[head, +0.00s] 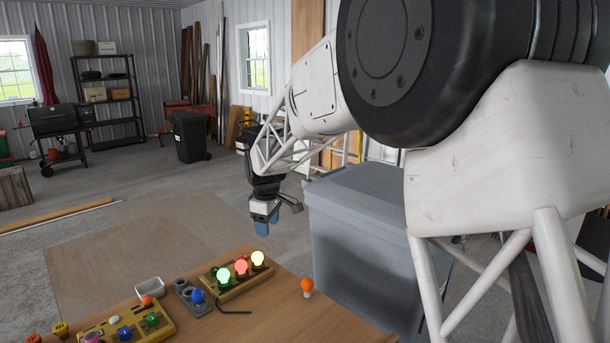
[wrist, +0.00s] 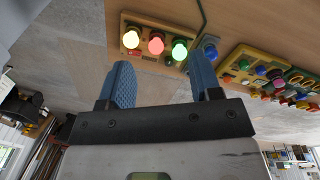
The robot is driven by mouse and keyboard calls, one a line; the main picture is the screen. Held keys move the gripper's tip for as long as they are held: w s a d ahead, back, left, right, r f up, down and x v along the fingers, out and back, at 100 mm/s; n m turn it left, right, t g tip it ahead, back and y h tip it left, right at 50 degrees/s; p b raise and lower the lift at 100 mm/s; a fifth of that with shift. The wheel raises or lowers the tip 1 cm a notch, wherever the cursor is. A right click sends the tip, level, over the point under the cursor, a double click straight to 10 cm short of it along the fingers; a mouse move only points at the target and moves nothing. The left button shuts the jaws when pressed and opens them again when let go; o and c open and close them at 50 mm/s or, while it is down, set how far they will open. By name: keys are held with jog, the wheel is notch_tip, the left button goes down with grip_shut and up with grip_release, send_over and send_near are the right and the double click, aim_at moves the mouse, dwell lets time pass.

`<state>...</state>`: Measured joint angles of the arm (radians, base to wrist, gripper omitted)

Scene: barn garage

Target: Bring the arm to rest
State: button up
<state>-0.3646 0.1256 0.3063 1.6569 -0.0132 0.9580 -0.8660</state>
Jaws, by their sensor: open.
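My arm reaches in from the right in the head view, and my gripper (head: 262,225) hangs above and beyond the far edge of the wooden table (head: 270,315). In the wrist view the two blue fingers of my gripper (wrist: 160,85) stand wide apart with nothing between them. A wooden board (head: 230,287) with lit green, red and pale yellow bulbs lies on the table below the gripper, apart from it. The board also shows at the top of the wrist view (wrist: 150,55).
An orange bulb (head: 307,287) stands on the table to the right. A grey holder with a blue bulb (head: 197,297), a white bin (head: 149,289) and a yellow board (head: 140,325) with coloured knobs are to the left. A large grey box (head: 355,215) stands behind the table.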

jog(key=s+d+r+m, duration=0.4)
jog(key=s+d, duration=0.6)
jog(key=s, duration=0.1)
jog(key=s+d+r+m, duration=0.3)
jog(key=s+d+r, duration=0.1)
jog(key=s+d, duration=0.55)
jog(key=s+d+f+m, duration=0.2)
jog(key=s+d, duration=0.3)
jog(key=s, duration=0.8)
jog(key=s+d+f+m+t, duration=0.1)
jog(key=s+d+m, duration=0.3)
jog(key=s, duration=0.9)
jog(key=shift+d+f+m+t, duration=0.3)
jog(key=shift+d+f+m, duration=0.05)
jog(key=shift+f+m, duration=0.35)
